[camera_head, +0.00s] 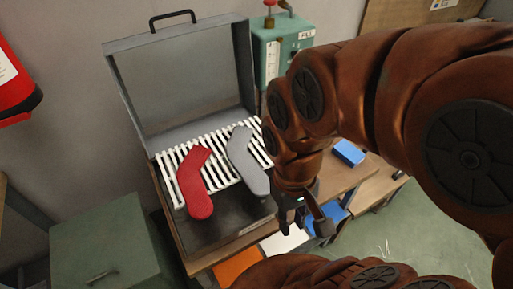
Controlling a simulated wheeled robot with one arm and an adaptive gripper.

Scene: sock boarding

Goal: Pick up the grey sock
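The grey sock (246,162) lies on a white slatted rack (168,172) in an open grey case (180,75). Its lower end reaches past the slats toward the case's front right. A red sock (194,184) lies to its left on the same rack, a small gap between them. My gripper (306,222) points down to the right of the grey sock's lower end, near the case's right front corner. Its dark fingers are apart, with nothing seen between them. The frame does not show clearly how high it is above the table.
The case stands on a wooden table (345,174). A green box (284,45) stands behind it. Blue blocks (349,152) lie to the right. A green cabinet (110,245) is at front left, and a red object (14,85) hangs at far left.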

